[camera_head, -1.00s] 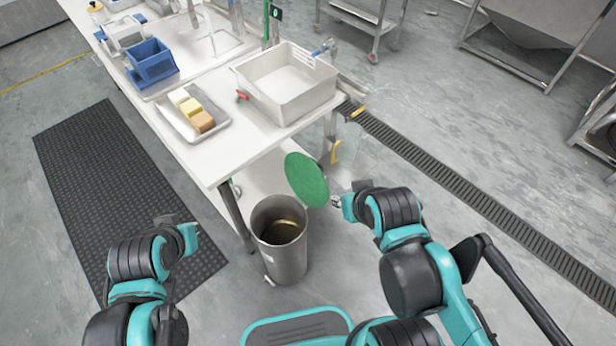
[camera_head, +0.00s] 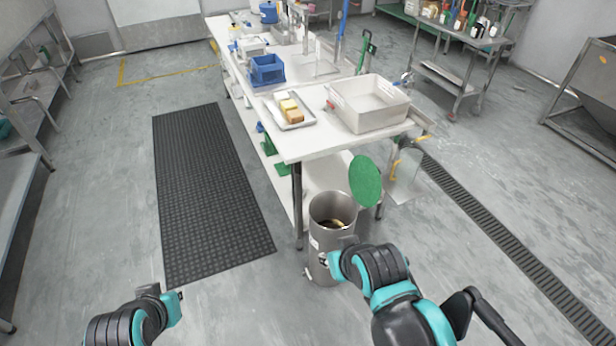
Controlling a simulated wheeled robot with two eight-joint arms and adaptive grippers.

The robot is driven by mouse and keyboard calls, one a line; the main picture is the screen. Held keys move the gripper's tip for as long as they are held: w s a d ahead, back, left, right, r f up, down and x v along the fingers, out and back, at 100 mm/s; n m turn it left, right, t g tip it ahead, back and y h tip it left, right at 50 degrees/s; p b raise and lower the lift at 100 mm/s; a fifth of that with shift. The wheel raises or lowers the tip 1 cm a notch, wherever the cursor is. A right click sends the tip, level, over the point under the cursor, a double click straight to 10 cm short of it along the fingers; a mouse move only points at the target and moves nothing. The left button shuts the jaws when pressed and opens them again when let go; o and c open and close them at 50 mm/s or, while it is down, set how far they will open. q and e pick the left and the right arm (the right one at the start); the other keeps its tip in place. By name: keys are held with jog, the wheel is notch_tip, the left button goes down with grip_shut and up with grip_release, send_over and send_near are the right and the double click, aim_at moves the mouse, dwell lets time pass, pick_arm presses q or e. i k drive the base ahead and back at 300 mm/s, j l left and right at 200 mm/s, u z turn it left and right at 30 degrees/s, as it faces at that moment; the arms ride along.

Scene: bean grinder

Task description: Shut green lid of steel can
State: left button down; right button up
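The steel can (camera_head: 330,212) stands upright on the floor at the near end of the white table, its mouth open. I see something brownish inside it. Its round green lid (camera_head: 365,181) stands raised at the can's right side, clear of the mouth. My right gripper (camera_head: 335,258) is in front of the can's body, below the rim, and hides part of it; whether it touches the can I cannot tell. My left gripper (camera_head: 163,294) is low at the left, over the floor and far from the can. The fingers of both are too small to read.
The white table (camera_head: 318,143) stands behind the can, with a white bin (camera_head: 368,103), a tray of blocks (camera_head: 290,110) and a blue container (camera_head: 267,70). A clear pitcher (camera_head: 404,172) is right of the lid. A black mat (camera_head: 207,190) lies left; floor around it is clear.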

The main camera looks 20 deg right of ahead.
aim_at(364, 180)
jog(key=i+l+u, duration=0.1)
jog(key=l+u, duration=0.15)
jog(key=u, duration=0.2)
jog(key=l+u, duration=0.6)
jog(key=u, duration=0.25)
jog(key=l+u, duration=0.3)
jog(key=u, duration=0.15)
jog(key=k+l, duration=0.1)
jog(key=l, duration=0.3)
jog(key=k+l, duration=0.15)
jog(key=l, duration=0.25)
jog(key=k+l, duration=0.1)
jog(key=l, duration=0.35)
jog(key=k+l, duration=0.1)
jog(key=l, duration=0.3)
jog(key=k+l, duration=0.15)
jog(key=l, duration=0.25)
jog(key=k+l, duration=0.1)
jog(key=l, duration=0.3)
jog(key=k+l, duration=0.1)
jog(key=l, duration=0.3)
jog(key=k+l, duration=0.15)
jog(key=l, duration=0.25)
jog(key=l+z, duration=0.15)
jog(key=j+z, duration=0.25)
jog(key=z, duration=0.15)
jog(key=i+j+z, duration=0.1)
jog(key=j+z, duration=0.25)
